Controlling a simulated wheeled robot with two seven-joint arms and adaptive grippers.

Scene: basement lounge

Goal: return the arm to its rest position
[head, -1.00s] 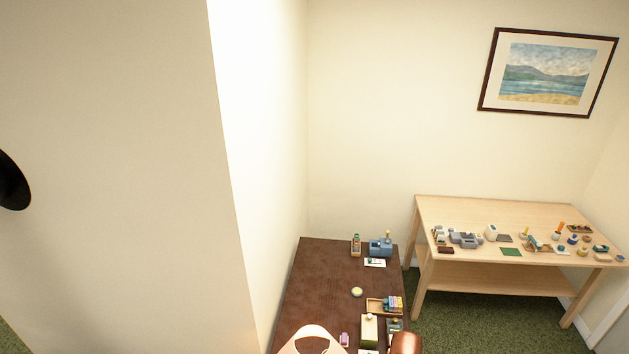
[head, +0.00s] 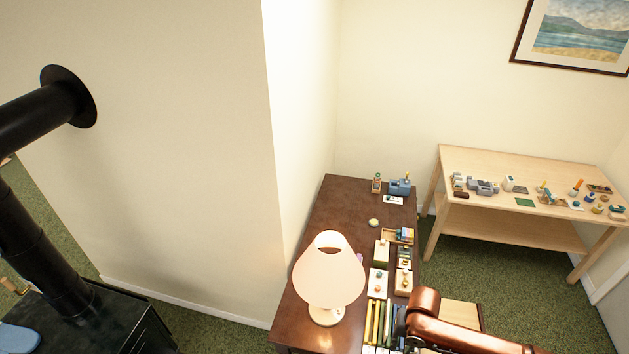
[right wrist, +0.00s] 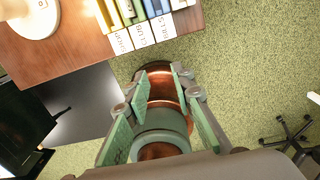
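My right arm shows its copper-coloured links (head: 470,335) at the bottom of the head view, beside the right edge of the dark brown desk (head: 340,205). In the right wrist view my right gripper (right wrist: 161,82) has its green-padded fingers apart. A copper cylinder with a green ring shows between and behind the fingers; it looks like part of my own body, and I see no loose object gripped. The desk and book spines lie beyond the fingers at the top of that view. My left gripper is not in view.
A cream lamp (head: 328,275) and several books (head: 377,322) stand on the desk's near part, close to my right arm. A light wooden table (head: 500,160) with small items stands at the right. A black stove (head: 95,320) with a pipe is at the left. Green carpet (head: 480,255) is open between the tables.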

